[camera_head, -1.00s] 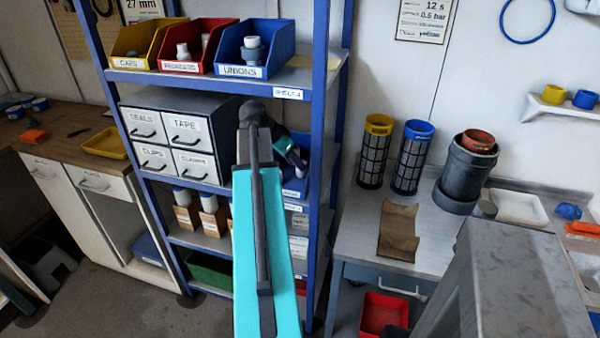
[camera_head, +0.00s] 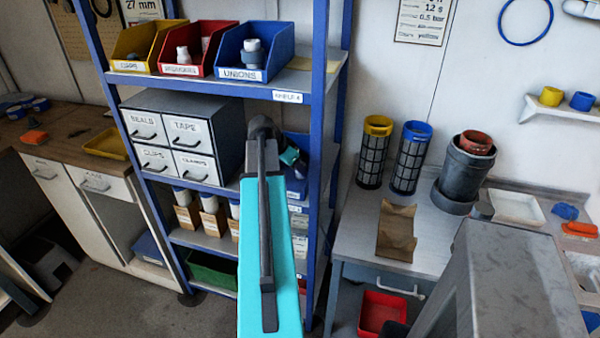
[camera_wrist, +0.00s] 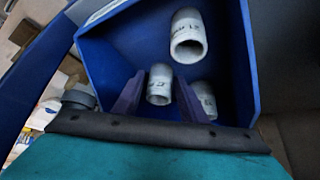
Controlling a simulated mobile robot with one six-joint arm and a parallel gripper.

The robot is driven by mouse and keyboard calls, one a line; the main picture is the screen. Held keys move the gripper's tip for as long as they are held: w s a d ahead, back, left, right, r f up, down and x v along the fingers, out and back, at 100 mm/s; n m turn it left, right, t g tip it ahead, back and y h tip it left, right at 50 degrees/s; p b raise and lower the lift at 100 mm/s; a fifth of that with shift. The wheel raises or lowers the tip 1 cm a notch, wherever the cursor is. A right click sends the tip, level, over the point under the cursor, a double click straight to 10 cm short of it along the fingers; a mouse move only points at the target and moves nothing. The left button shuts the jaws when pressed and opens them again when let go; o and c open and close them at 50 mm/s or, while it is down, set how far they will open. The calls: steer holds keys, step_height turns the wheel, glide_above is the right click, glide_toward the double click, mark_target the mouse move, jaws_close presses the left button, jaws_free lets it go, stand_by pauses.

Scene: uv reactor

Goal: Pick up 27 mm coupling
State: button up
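The wrist view shows a blue bin (camera_wrist: 110,58) with white pipe couplings inside. One coupling (camera_wrist: 188,37) lies near the back wall, its dark bore facing me. A second coupling (camera_wrist: 160,84) appears between my gripper's fingers, and a third (camera_wrist: 204,98) is partly hidden by the right finger. Their printed sizes are too small to read surely. My gripper (camera_wrist: 159,79) is open, with visible gaps beside the second coupling. In the head view my gripper (camera_head: 291,157) is at the blue bin (camera_head: 297,183) on the middle shelf, mostly hidden by my arm.
Yellow, red and blue bins (camera_head: 241,73) stand on the shelf above, and a drawer cabinet (camera_head: 222,130) is left of my gripper. A blue rack post (camera_head: 318,150) stands close on the right. A grey ring-shaped fitting (camera_wrist: 78,96) shows outside the bin wall.

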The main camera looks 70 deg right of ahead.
steer(key=shift+c, duration=0.4)
steer(key=c, duration=0.7)
